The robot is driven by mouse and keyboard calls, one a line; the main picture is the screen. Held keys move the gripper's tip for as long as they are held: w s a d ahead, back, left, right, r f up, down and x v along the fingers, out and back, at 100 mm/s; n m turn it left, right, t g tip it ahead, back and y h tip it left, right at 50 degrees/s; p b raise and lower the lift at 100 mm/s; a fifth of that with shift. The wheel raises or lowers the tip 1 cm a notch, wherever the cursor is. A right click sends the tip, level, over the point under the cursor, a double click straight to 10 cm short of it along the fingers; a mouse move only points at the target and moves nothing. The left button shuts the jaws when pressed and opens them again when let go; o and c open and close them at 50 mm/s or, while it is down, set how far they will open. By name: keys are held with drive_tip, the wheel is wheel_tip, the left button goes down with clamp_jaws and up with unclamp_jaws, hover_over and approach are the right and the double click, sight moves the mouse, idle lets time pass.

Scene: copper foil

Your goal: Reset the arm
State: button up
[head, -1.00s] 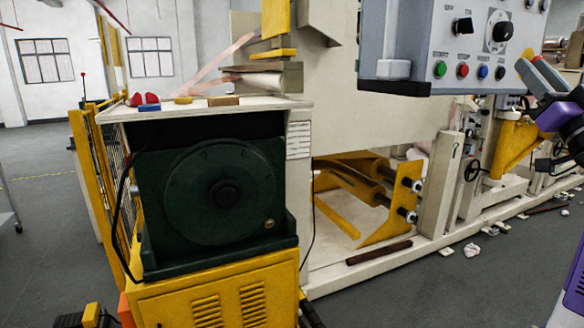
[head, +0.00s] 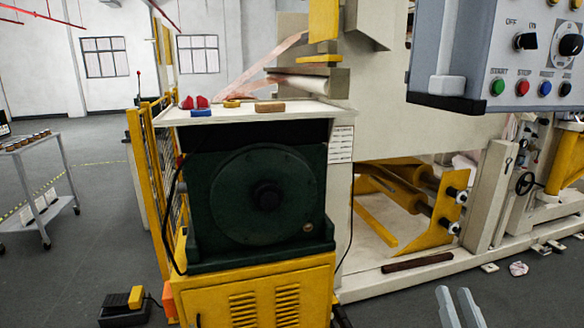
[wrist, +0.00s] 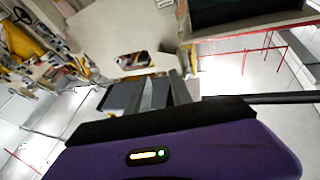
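My gripper (head: 459,305) shows at the bottom edge of the head view, right of the middle, as two grey fingers with a gap between them. It is open and nothing is between the fingers. In the wrist view the dark fingers (wrist: 163,92) stick up beyond the black and purple wrist housing, also apart and empty. The rest of my arm is out of the head view.
A green-black motor unit (head: 262,195) on a yellow cabinet (head: 265,295) stands ahead. A grey control panel (head: 470,60) hangs at upper right. A metal cart (head: 40,190) is at left, a foot pedal (head: 124,307) on the floor. Open floor lies at lower right.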

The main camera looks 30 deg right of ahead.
drive_tip(key=s+a+f+n+g+y+p, duration=0.1)
drive_tip(key=s+a+f+n+y, duration=0.3)
drive_tip(key=s+a, duration=0.5)
drive_tip(key=s+a+f+n+g+y+p, duration=0.1)
drive_tip(key=s+a+f+n+y, duration=0.3)
drive_tip(key=a, duration=1)
drive_tip(key=s+f+g+y, duration=0.1)
drive_tip(key=s+f+y, duration=0.2)
drive_tip(key=s+y, duration=0.1)
drive_tip(key=shift+s+f+n+p, duration=0.2)
drive_tip(key=shift+s+n+p, duration=0.1)
drive_tip(key=shift+s+p, duration=0.05)
drive_tip(key=shift+a, duration=0.2)
